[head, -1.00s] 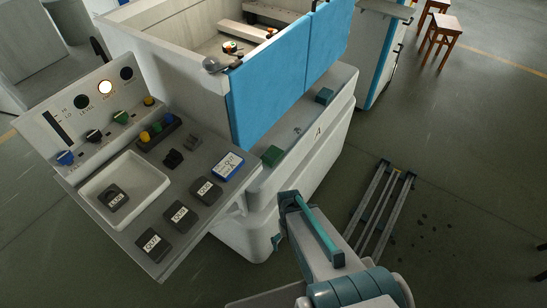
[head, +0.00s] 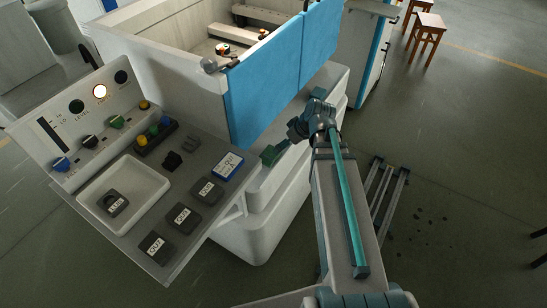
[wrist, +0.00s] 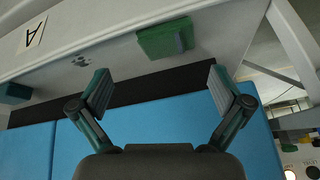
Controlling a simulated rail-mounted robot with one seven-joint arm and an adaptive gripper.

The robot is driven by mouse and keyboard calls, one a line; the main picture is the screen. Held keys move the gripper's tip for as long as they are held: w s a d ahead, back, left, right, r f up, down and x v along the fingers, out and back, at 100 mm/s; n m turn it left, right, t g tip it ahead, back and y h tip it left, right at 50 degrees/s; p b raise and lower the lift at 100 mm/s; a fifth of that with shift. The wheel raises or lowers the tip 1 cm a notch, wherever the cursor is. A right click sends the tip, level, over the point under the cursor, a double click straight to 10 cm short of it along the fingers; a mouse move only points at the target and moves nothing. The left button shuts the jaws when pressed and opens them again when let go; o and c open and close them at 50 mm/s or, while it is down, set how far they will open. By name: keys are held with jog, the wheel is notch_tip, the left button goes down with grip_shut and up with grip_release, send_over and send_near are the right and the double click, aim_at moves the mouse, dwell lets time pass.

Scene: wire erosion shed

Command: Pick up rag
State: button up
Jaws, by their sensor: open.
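No cloth shows plainly as a rag, and I cannot tell which thing it is. A green block-like piece (head: 272,153) lies on the pale ledge below the blue panels; it also shows in the wrist view (wrist: 165,39), beyond my fingers. A smaller teal piece (head: 318,93) is farther along the ledge and shows at the left edge of the wrist view (wrist: 14,93). A small grey patch (wrist: 82,60) lies between them. My gripper (wrist: 160,88) is open and empty, over the ledge side of the machine; in the head view it (head: 299,128) is beside the green piece.
The blue panels (head: 276,80) stand right behind the ledge. A control console (head: 150,190) with a white tray (head: 97,218) and labelled blocks is at the left. A grey rail frame (head: 397,195) lies on the floor. Stools (head: 428,30) stand far back.

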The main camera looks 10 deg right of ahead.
aim_at(271, 154)
jog(key=shift+w+a+f+n+y+p, duration=0.15)
jog(key=shift+w+a+f+n+p, duration=0.5)
jog(key=shift+f, duration=0.8)
jog(key=shift+w+a+f+n+y+p, duration=0.1)
jog(key=shift+w+a+f+n+p, duration=0.55)
jog(key=shift+f, duration=0.8)
jog(key=shift+w+a+f+n+y+p, duration=0.15)
jog(key=shift+w+a+f+n+p, duration=0.2)
jog(key=shift+w+a+f, duration=0.8)
jog(key=shift+s+d+f, duration=0.2)
jog(key=shift+s+f, duration=0.1)
jog(key=shift+s, duration=0.15)
jog(key=shift+c, duration=0.3)
jog(key=c, duration=0.6)
jog(key=shift+r, duration=0.15)
jog(key=shift+c, duration=0.2)
